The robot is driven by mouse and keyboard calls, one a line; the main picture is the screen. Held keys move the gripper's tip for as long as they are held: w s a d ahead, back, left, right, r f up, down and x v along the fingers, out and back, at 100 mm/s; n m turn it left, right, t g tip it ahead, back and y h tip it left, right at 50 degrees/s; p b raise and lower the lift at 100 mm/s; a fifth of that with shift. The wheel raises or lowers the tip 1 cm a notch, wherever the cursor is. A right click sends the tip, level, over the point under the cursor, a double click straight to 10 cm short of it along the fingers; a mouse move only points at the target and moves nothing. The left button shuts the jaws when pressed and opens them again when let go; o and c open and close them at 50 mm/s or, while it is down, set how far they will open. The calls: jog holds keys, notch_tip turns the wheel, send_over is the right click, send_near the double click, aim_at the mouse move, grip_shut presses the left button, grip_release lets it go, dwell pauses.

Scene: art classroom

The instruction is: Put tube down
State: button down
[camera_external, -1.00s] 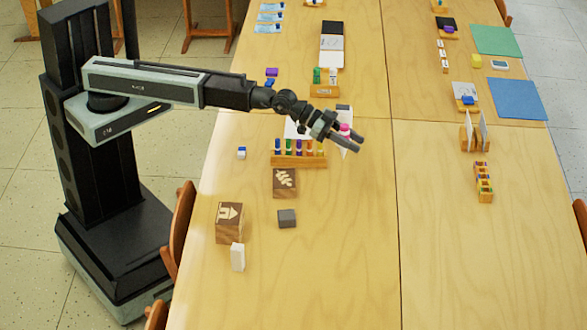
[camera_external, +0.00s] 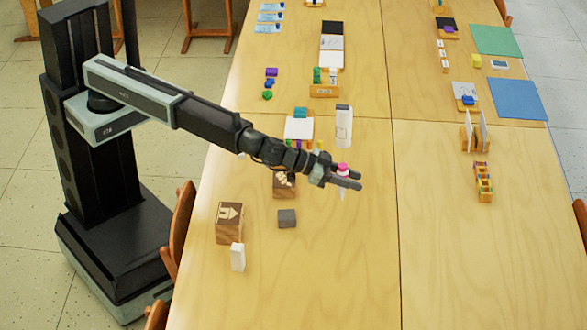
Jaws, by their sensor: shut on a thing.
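My gripper (camera_external: 357,180) is shut on a small tube with a pink cap (camera_external: 343,168). The tube is upright between the fingers, and its pale lower end (camera_external: 342,193) shows below them. I cannot tell whether the tube's bottom touches the table (camera_external: 345,260) or hangs just above it. The spot is to the right of the wooden block with a leaf mark (camera_external: 283,191), which my wrist partly covers.
A grey block (camera_external: 287,218) is front left.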

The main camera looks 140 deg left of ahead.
jog(key=shift+n+g+y, duration=0.5)
jog(key=shift+n+g, duration=0.2)
jog(key=f+b, duration=0.7)
jog(key=a+f+b, duration=0.1)
jog(key=f+b, duration=0.2)
jog(key=shift+s+a+f+b, duration=0.1)
jog(key=shift+s+f+b, duration=0.05)
jog(key=shift+s+b, duration=0.2)
jog(key=shift+r+p, duration=0.25)
jog(key=shift+p, duration=0.05)
jog(key=shift+f, duration=0.2)
jog(key=c, duration=1)
grip_release()
jog(key=shift+r, duration=0.1)
jog(key=shift+r, duration=0.1)
